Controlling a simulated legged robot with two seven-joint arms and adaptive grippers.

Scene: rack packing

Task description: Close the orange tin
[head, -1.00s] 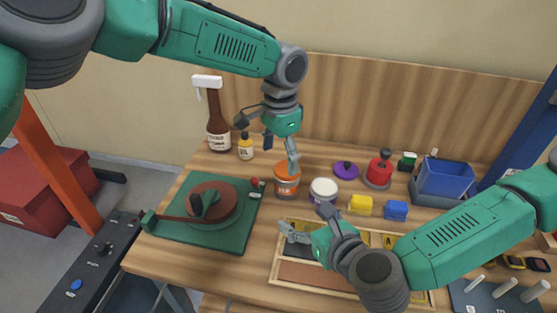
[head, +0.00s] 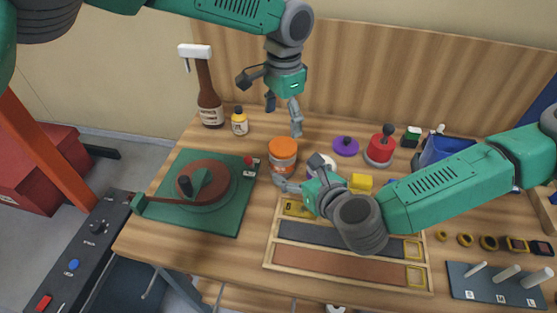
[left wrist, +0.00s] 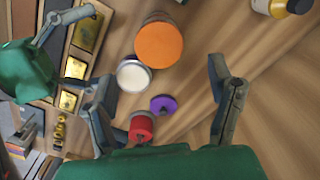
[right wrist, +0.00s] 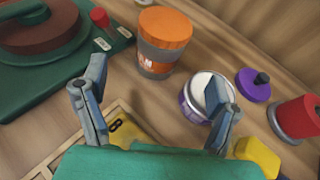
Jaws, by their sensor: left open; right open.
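The orange tin (head: 283,158) stands upright on the table, an orange lid (head: 283,145) on top. In the left wrist view the lid (left wrist: 158,44) shows from above; in the right wrist view the tin (right wrist: 155,62) shows from the side, with the lid (right wrist: 165,26) over a grey band. I cannot tell whether the lid is pressed fully down. My left gripper (head: 284,114) is open and empty, above and behind the tin in the head view. My right gripper (head: 300,175) is open and empty, low at the near right side of the tin; no contact is clear.
A white-topped purple tin (right wrist: 205,98) stands close right of the orange tin, partly hidden by my right gripper in the head view. A purple lid (head: 345,146) and red tin (head: 380,150) are further right. A green board (head: 220,222) lies left, a wooden tray (head: 300,264) in front.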

